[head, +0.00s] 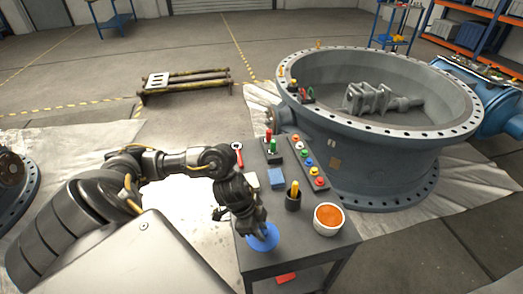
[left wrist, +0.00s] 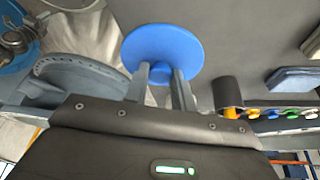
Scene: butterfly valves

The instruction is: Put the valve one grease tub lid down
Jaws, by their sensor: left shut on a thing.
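The blue lid (head: 264,240) is a round disc at the near left corner of the dark table. My left gripper (head: 257,224) is above it and shut on its small knob; the lid and both fingers also show in the left wrist view (left wrist: 163,48). I cannot tell whether the lid touches the tabletop. The open white grease tub (head: 316,227) with orange grease stands on the table to the right of the lid, apart from it. My right gripper is not in view.
A dark cup (head: 293,203) with a yellow handle stands between lid and tub. A blue block (head: 276,178), a strip of coloured knobs (head: 308,161) and red and green handled items lie farther back on the table (head: 258,202). A large flanged valve body (head: 380,165) stands behind right.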

